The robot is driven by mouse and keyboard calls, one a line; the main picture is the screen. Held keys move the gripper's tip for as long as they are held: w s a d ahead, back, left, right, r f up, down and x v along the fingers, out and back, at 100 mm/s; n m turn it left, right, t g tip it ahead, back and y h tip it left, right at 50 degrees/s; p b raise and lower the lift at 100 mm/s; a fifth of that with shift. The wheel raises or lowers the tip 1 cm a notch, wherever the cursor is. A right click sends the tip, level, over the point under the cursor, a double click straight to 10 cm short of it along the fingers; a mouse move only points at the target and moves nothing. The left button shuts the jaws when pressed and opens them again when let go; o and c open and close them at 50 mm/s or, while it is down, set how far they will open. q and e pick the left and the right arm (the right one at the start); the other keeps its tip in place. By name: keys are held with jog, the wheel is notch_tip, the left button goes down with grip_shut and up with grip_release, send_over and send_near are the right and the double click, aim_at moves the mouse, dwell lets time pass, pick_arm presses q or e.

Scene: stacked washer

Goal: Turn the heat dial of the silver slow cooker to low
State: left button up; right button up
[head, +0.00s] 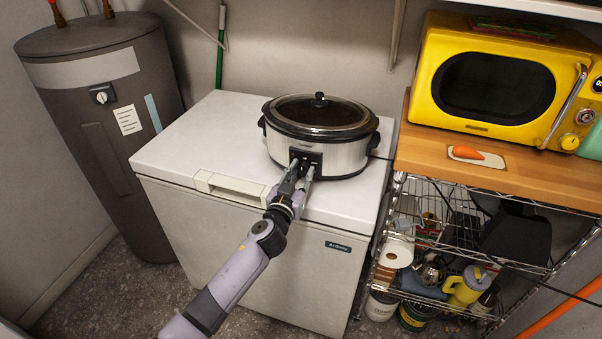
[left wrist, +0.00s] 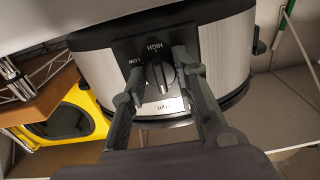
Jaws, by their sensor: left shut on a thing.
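The silver slow cooker (head: 344,157), with a black rim and a glass lid with a black knob, stands on the white chest freezer. Its black control panel faces front. In the left wrist view the heat dial (left wrist: 160,76) shows on this panel, near the words HIGH and LOW; I cannot tell surely which mark it points at. My left gripper (head: 301,170) reaches the panel from the front. In the left wrist view its two fingers (left wrist: 160,80) stand on either side of the dial, shut on it. My right gripper is not in view.
The white freezer (head: 200,135) has clear lid space left of the cooker. A grey water heater (head: 100,90) stands at left. A yellow microwave (head: 490,80) and a carrot on a small board (head: 467,153) sit on a wooden-topped wire rack (head: 520,185) at right.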

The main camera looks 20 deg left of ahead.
pick_arm(q)
grip_shut()
jog(key=shift+m, duration=0.3)
jog(key=m, duration=0.4)
jog(key=shift+m, duration=0.3)
jog(key=m, duration=1.2)
jog(key=shift+m, duration=0.3)
jog(key=m+p, duration=0.1)
jog(key=m, duration=0.4)
jog(key=shift+m, duration=0.7)
